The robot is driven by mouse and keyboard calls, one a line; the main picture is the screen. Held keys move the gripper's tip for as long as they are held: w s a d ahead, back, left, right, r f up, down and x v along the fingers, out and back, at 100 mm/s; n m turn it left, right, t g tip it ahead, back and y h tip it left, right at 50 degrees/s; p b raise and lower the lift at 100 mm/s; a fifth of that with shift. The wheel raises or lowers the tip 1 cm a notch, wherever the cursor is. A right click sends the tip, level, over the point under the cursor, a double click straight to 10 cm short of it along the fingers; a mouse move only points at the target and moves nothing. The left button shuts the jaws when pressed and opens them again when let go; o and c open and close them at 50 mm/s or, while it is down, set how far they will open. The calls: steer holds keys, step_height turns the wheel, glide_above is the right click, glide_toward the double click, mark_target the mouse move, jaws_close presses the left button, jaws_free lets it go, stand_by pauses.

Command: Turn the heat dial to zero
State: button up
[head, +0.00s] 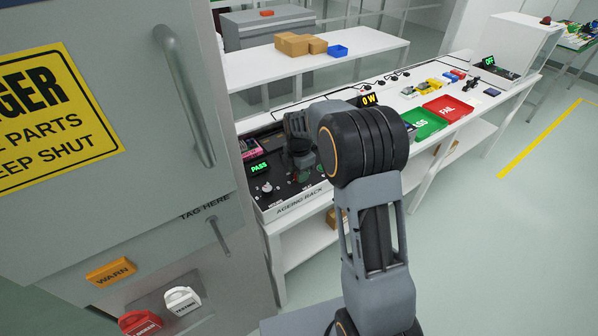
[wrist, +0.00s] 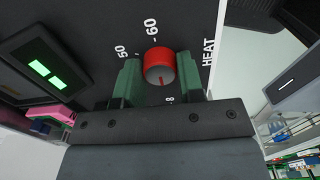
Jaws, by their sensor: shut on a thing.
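The heat dial (wrist: 159,58) is a red round knob with a grey face and a dark red pointer line, beside the word HEAT in the wrist view. The line points toward the bottom of that picture. The marks 50 and 60 show around it, and another mark is partly hidden by my gripper. My gripper (wrist: 158,72) has its green fingers on either side of the dial and is shut on it. In the head view my arm reaches over the ageing rack (head: 293,207) and mostly hides the dial.
A green PASS display (head: 259,167) and a pale knob (head: 267,188) sit left of my gripper. A grey cabinet (head: 130,130) stands close on the left. A green tray (head: 424,124) and a red tray (head: 447,108) lie farther along the bench. The floor at right is clear.

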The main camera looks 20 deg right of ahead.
stand_by(0.3)
steer(key=o, duration=0.9)
step_height(320, 180, up, 14)
steer(key=shift+f, duration=0.1)
stand_by(0.3)
stand_by(0.5)
